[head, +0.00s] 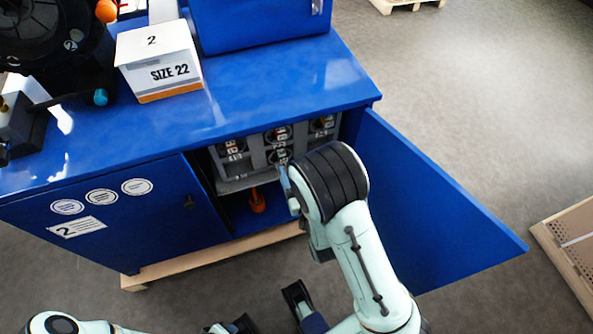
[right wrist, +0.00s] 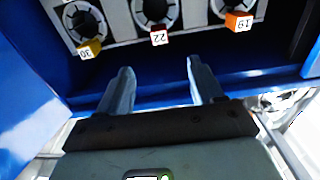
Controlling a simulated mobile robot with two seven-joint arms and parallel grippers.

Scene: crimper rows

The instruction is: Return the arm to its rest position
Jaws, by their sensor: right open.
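My right arm (head: 365,255) reaches from the bottom right to the open front of the blue cabinet (head: 280,95). In the right wrist view my right gripper (right wrist: 163,88) is open, with nothing between its two fingers. Its fingers point at a grey rack (right wrist: 115,25) of round dies and stand just short of it in the picture; contact cannot be made out. The rack also shows inside the cabinet in the head view (head: 240,184). Tags 30 (right wrist: 90,48), 22 (right wrist: 158,38) and 19 (right wrist: 238,21) show on it.
The blue cabinet door (head: 430,205) stands open just right of my right arm. An orange-red object (head: 257,201) is below the rack. A white SIZE 22 box (head: 158,62) and a black machine (head: 50,40) stand on top.

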